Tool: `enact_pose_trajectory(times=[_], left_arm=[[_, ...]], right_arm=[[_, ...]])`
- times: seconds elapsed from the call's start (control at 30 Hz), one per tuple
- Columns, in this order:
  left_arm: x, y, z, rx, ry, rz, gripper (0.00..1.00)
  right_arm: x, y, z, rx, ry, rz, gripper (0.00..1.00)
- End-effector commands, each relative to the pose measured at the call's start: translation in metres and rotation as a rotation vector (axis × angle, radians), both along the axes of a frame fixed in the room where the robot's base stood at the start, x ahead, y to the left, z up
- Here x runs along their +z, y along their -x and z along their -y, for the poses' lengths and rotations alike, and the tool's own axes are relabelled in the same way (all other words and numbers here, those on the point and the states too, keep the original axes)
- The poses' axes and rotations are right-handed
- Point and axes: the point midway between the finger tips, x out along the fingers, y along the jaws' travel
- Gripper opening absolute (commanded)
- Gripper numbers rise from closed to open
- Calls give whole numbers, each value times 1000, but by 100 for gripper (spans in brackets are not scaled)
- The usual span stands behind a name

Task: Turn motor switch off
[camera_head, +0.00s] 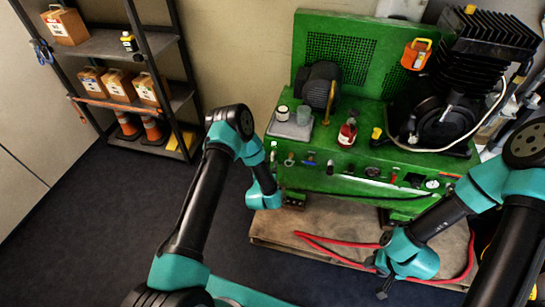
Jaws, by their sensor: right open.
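A green machine (340,55) stands at the back right, with a black motor (318,90) on its top. Its front panel (340,170) carries a row of small switches and knobs, including a blue one (309,159), a red one (393,175) and a round gauge (432,184). The labels are too small to read, so I cannot tell which is the motor switch. My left gripper (294,200) is at the panel's lower left, below the controls; its jaws are too small to read. My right gripper (379,279) is open, low in front of the machine, apart from the panel.
A red hose (335,257) lies on a brown mat (275,236) before the machine. A red bottle (347,133) and a jar (282,113) stand on its top, with a black finned engine (440,110) at right. A shelf (110,45) holds boxes at left. The dark floor is clear.

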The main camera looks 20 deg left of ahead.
Motion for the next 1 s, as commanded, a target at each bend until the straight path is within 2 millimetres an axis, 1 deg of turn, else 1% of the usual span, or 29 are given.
enact_pose_trajectory(times=[0.03,0.1,0.3,0.43,0.7,1.0], left_arm=[[0,-9,-1,1,0,3,39],[0,-21,-1,1,0,3,39],[0,-43,-3,0,0,0,39],[0,-49,-3,0,1,1,39],[0,-50,-3,0,1,0,38],[0,-49,-3,0,1,0,10]], right_arm=[[0,0,0,0,0,0,43],[0,0,0,0,0,0,43],[0,0,0,0,0,0,43],[0,0,0,0,0,0,43],[0,0,0,0,0,0,43],[0,0,0,0,0,0,43]])
